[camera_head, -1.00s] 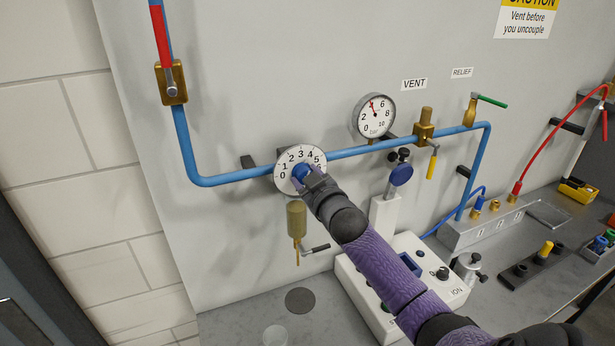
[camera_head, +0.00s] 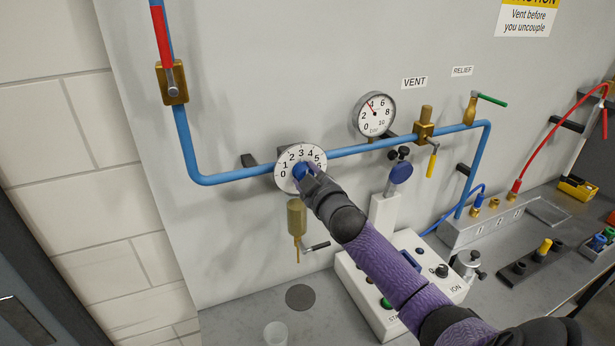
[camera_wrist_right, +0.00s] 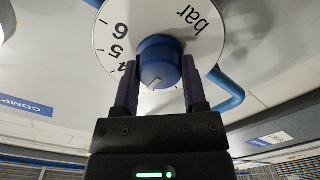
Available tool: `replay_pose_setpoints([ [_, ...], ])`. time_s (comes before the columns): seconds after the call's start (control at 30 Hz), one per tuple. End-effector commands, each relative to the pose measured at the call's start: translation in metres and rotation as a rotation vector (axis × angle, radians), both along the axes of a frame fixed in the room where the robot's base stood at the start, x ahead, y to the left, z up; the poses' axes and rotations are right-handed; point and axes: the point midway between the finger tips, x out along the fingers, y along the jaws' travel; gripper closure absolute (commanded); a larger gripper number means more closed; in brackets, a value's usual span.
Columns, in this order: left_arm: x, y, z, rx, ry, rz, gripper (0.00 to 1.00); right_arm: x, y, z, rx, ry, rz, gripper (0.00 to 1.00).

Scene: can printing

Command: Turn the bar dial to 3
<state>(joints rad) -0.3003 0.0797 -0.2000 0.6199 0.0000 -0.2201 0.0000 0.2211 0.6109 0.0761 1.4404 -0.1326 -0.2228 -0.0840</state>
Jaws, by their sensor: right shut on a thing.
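The bar dial (camera_head: 286,182) is a white round plate with black numbers, set on the blue pipe in the head view. Its blue knob (camera_wrist_right: 158,62) stands at the plate's middle in the right wrist view. My right gripper (camera_head: 307,179) is shut on the knob, one finger on each side. A pale mark on the knob points to the lower left in the wrist view, on the side of the 4; the exact number is hard to tell. The 3 shows in the head view but is hidden in the wrist view. My left gripper is not in view.
A pressure gauge (camera_head: 375,120) right of the dial has its red needle a little below 4. A brass fitting (camera_head: 297,218) hangs below the dial. A white box (camera_head: 375,302) stands under my right arm.

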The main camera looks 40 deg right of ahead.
Motion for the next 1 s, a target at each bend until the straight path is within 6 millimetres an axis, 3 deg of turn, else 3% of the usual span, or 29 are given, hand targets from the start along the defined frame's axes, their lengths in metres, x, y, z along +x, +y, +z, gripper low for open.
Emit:
replay_pose_setpoints([
  [0.13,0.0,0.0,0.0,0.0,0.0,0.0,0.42,0.0,0.0,0.001,0.0,-0.002,0.001,1.0],
  [0.17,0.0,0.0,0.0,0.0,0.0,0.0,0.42,0.0,0.0,0.001,0.0,-0.002,0.001,0.43],
  [0.33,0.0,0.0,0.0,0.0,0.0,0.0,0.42,0.0,0.0,0.001,0.0,-0.002,0.001,0.09],
  [0.67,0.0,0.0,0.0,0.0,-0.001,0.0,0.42,-0.004,0.001,-0.001,0.001,0.0,0.0,0.09],
  [0.77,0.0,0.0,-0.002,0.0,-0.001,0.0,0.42,-0.017,0.005,-0.001,0.0,0.001,0.002,0.09],
  [1.0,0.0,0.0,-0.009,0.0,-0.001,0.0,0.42,-0.069,0.02,-0.001,0.0,0.001,0.002,0.09],
])
